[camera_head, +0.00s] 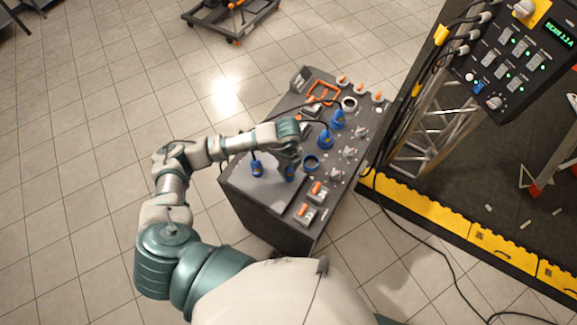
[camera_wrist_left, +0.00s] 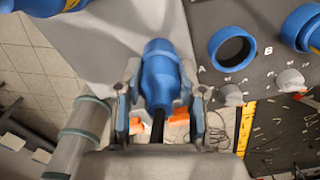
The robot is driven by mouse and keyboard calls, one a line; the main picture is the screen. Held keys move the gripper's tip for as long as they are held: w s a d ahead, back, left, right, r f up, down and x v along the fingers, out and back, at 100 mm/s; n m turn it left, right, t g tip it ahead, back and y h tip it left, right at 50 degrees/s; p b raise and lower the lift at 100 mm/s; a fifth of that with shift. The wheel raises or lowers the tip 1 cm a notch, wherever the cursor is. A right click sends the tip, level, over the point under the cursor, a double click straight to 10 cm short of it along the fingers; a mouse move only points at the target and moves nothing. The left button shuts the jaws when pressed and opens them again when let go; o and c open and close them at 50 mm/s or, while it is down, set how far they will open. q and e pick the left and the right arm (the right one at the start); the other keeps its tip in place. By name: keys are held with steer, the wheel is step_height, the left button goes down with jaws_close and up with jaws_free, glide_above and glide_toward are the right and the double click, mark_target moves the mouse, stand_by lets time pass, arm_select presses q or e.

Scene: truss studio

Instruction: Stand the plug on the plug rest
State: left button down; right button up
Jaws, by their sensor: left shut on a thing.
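My left gripper (camera_head: 289,159) is over the top of a dark grey console (camera_head: 240,186). It is shut on a blue plug (camera_head: 289,174), which also shows between the fingers in the left wrist view (camera_wrist_left: 160,72). A black cable (camera_wrist_left: 158,126) runs back from the plug toward the palm. The plug's far end points at the grey panel; I cannot tell whether it touches. An open blue ring (camera_head: 311,162) is just right of the gripper, also in the left wrist view (camera_wrist_left: 232,48). I cannot tell which part is the plug rest. My right gripper is not in view.
Another blue plug (camera_head: 256,168) stands left of the gripper. More blue plugs (camera_head: 325,138) (camera_head: 338,119) stand toward the back, with cables. Grey knobs and orange-marked switches (camera_head: 318,193) line the right side. A truss tower (camera_head: 431,125) stands at the right.

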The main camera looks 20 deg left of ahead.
arm_select(q)
steer(key=shift+a+f, duration=0.1)
steer(key=c, duration=0.7)
jaws_free()
steer(key=shift+a, duration=0.1)
steer(key=shift+r, duration=0.4)
step_height(320, 180, up, 11)
steer(key=shift+r, duration=0.2)
steer(key=shift+f, duration=0.1)
